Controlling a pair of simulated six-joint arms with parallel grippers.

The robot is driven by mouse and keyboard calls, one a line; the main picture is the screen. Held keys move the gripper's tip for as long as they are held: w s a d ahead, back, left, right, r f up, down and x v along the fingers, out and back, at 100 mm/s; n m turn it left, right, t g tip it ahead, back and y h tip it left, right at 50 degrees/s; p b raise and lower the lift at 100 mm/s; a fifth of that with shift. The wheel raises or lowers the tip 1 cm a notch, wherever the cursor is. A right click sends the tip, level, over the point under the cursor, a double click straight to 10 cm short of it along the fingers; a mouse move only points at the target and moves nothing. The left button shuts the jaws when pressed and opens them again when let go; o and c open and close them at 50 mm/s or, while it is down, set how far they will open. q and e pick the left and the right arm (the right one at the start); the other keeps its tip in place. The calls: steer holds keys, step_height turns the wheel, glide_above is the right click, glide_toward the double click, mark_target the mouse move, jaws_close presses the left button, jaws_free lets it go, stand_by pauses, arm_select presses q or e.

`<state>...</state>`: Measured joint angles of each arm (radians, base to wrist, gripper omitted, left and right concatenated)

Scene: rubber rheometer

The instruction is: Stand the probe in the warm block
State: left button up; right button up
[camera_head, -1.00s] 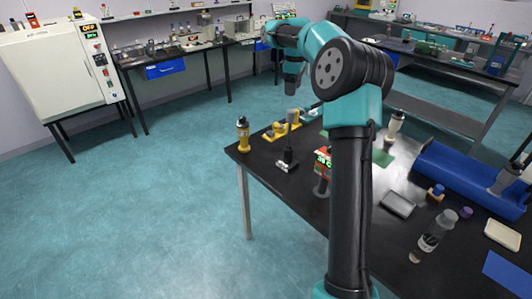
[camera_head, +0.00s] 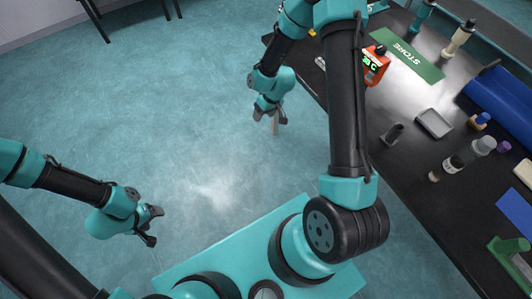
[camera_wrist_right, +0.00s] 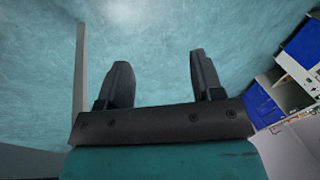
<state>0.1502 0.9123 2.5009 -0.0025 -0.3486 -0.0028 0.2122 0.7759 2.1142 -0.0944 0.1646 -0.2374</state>
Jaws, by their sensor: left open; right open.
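An orange-red box with a lit green display (camera_head: 375,65), which looks like the warm block, stands on the black bench beside the green STORE mat. My right arm's upper links pass close in front of it. I cannot pick out the probe with certainty; a small dark cylinder (camera_head: 392,134) is on the bench near the grey tray. My right gripper (camera_head: 270,116) is open and empty, over the floor off the bench's left edge. In the right wrist view its two fingers (camera_wrist_right: 158,82) stand apart with only floor between them. My left gripper (camera_head: 152,226) is open and empty over the floor at lower left.
The STORE mat (camera_head: 408,54) lies at the back of the bench. A grey tray (camera_head: 433,123), a labelled bottle (camera_head: 466,158), a blue rack (camera_head: 505,103) and a green stand (camera_head: 509,262) are to the right.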

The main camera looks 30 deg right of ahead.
steer(key=s+a+f+m, duration=0.1)
steer(key=s+a+f, duration=0.1)
steer(key=s+a, duration=0.2)
steer(key=s+a+f+m, duration=0.2)
steer(key=s+a, duration=0.2)
steer(key=s, duration=0.7)
steer(key=shift+f, duration=0.4)
